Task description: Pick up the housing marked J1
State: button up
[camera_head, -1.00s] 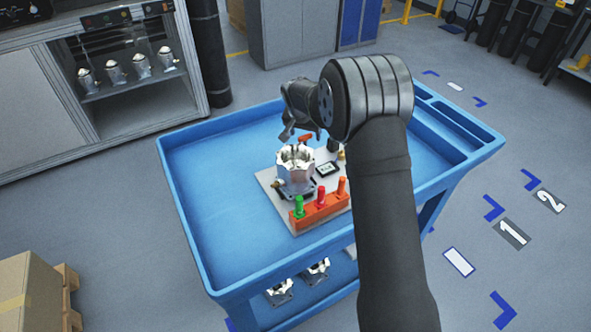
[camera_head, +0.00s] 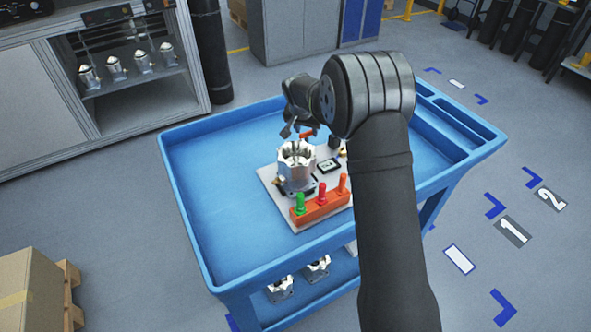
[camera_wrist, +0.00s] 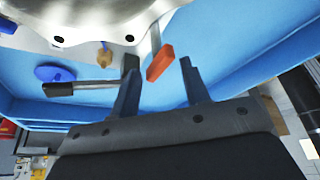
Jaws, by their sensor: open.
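A silver machined housing (camera_head: 297,170) stands upright on a light plate on the blue cart. No J1 mark can be read on it. In the wrist view a large silver metal part with bolt holes (camera_wrist: 95,18), apparently this housing, fills the top edge. My gripper (camera_head: 294,131) is just behind and above the housing in the head view. Its fingers (camera_wrist: 160,75) are apart with nothing held between them; an orange-handled clamp lever (camera_wrist: 160,62) shows beyond the gap. Other housings sit on the cart's lower shelf (camera_head: 281,289) and in the cabinet (camera_head: 115,68), their marks unreadable.
The plate (camera_head: 270,181) also carries an orange holder (camera_head: 322,206) with green, red and orange handled tools and a small dark-framed device (camera_head: 329,165). The blue cart top (camera_head: 215,190) is clear to the left. A blue round piece (camera_wrist: 54,73) shows in the wrist view.

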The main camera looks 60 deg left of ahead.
jog(key=s+d+r+m, duration=0.1)
jog(key=d+r, duration=0.1)
jog(key=r, duration=0.1)
jog(key=s+d+r+m+g+h, duration=0.1)
jog(key=d+r+m, duration=0.1)
jog(key=r, duration=0.1)
jog(key=s+d+r+m, duration=0.1)
jog(key=d+r, duration=0.1)
jog(key=r, duration=0.1)
jog(key=shift+s+d+m+g+h, duration=0.3)
jog(key=shift+s+d+m, duration=0.05)
jog(key=shift+s+m, duration=0.05)
jog(key=s+d+r+m+g+h, duration=0.1)
jog(key=s+d+r+m+g, duration=0.1)
jog(key=s+d+r+m, duration=0.3)
jog(key=n, duration=0.1)
send_near(303, 163)
notch_tip(303, 163, down, 7)
jog(key=shift+w, duration=0.15)
jog(key=shift+s+f, duration=0.1)
jog(key=shift+f, duration=1.2)
jog(key=shift+s+f, duration=0.15)
jog(key=shift+f, duration=1.15)
grip_shut()
jog(key=shift+r, duration=0.15)
